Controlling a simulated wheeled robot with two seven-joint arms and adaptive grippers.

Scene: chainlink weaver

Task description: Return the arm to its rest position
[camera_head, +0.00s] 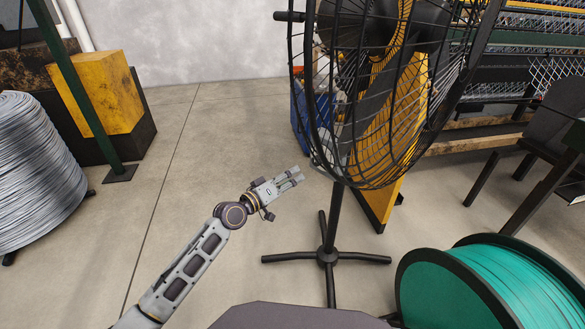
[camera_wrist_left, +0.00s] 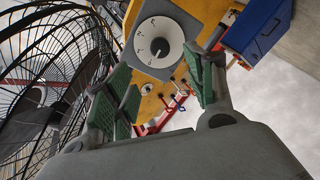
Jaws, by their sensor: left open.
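My left arm comes in from the lower left in the head view. Its gripper (camera_head: 290,179) is stretched out above the floor, just left of the fan's cage. In the left wrist view the fingers of the left gripper (camera_wrist_left: 158,88) stand apart with green pads, and nothing is between them. Beyond them is a yellow panel (camera_wrist_left: 198,12) with a white dial (camera_wrist_left: 158,43) on a grey plate. I cannot tell the gap between the fingers and the dial. My right gripper is not in view.
A black stand fan (camera_head: 385,95) stands close to the gripper, and its cage fills the left of the wrist view (camera_wrist_left: 45,85). A blue box (camera_head: 318,112) is behind it. A green spool (camera_head: 500,285) is lower right, a wire coil (camera_head: 35,170) left. Floor left of the arm is clear.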

